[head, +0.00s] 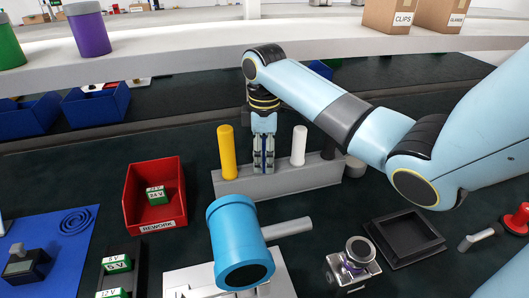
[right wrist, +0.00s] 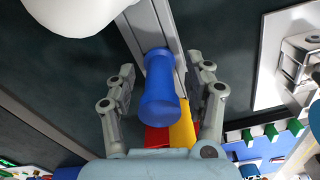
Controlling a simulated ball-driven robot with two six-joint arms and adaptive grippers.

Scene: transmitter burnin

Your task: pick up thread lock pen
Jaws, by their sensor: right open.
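A grey rack (head: 290,181) in the middle of the bench holds upright pen-like cylinders: a yellow one (head: 227,152), a white one (head: 299,146) and a dark one at its right end. No label is readable, so I cannot tell by name which is the thread lock pen. My right gripper (head: 263,168) is at the rack between the yellow and white ones. In the right wrist view the open gripper (right wrist: 163,95) has a blue cylinder (right wrist: 162,88) between its fingers, with gaps on both sides. My left gripper is not in view.
A red REWORK bin (head: 155,205) with a green block stands left of the rack. A black square tray (head: 433,246) and a metal fixture (head: 353,272) lie to the right. A shelf (head: 200,46) with boxes runs across the back.

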